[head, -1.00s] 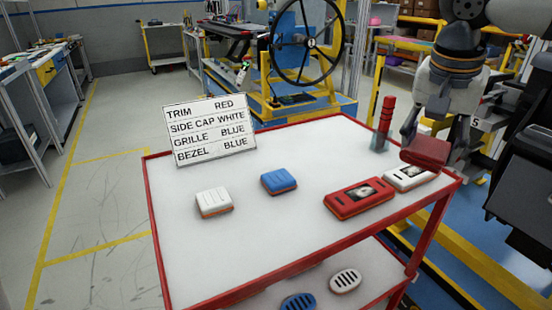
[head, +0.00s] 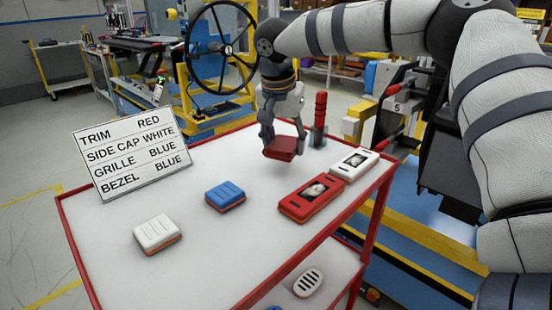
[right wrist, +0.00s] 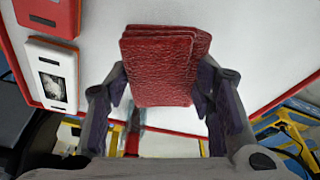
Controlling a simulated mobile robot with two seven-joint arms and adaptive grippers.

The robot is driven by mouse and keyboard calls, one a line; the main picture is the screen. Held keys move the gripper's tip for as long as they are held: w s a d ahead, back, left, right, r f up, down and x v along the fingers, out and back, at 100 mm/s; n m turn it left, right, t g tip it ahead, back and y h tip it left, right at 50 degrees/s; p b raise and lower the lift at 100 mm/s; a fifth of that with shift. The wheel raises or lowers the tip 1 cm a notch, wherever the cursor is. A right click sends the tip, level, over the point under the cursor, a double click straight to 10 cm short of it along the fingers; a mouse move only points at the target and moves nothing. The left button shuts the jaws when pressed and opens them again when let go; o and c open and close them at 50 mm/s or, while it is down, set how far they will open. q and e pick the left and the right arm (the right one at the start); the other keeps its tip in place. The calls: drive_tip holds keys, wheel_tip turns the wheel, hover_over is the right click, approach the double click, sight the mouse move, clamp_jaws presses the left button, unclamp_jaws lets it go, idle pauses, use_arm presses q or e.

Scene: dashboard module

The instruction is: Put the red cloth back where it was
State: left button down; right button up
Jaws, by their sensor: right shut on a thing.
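The folded red cloth (head: 281,148) is held by my right gripper (head: 283,135) above the far part of the white cart top (head: 230,260), left of the red cylinder. In the right wrist view the cloth (right wrist: 165,62) sits between the two fingers of the right gripper (right wrist: 158,95), with white surface behind it. The head view does not clearly show whether the cloth touches the top. My left gripper is not in view.
On the cart top stand a sign (head: 137,145), a white block (head: 157,234), a blue block (head: 226,196), a red module (head: 311,197), a white module (head: 354,164) and a red cylinder in a holder (head: 319,118). A slotted white part (head: 308,282) lies on the lower shelf.

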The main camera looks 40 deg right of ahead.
sight(282, 168)
drive_tip(key=f, duration=0.2)
drive_tip(key=w+f, duration=0.1)
drive_tip(key=f, duration=0.1)
drive_tip(key=shift+w, duration=0.1)
drive_tip(key=shift+s+f, duration=0.3)
drive_tip(key=shift+f, duration=0.45)
drive_tip(key=o, duration=1)
drive_tip(key=shift+f, duration=0.1)
drive_tip(key=shift+c, duration=0.2)
drive_tip(key=shift+o, duration=0.7)
drive_tip(key=shift+w+f, duration=0.15)
drive_tip(key=v, duration=1.4)
drive_tip(key=shift+w+d+p, duration=0.15)
drive_tip(key=shift+d+p, duration=0.05)
drive_tip(key=shift+p, duration=0.1)
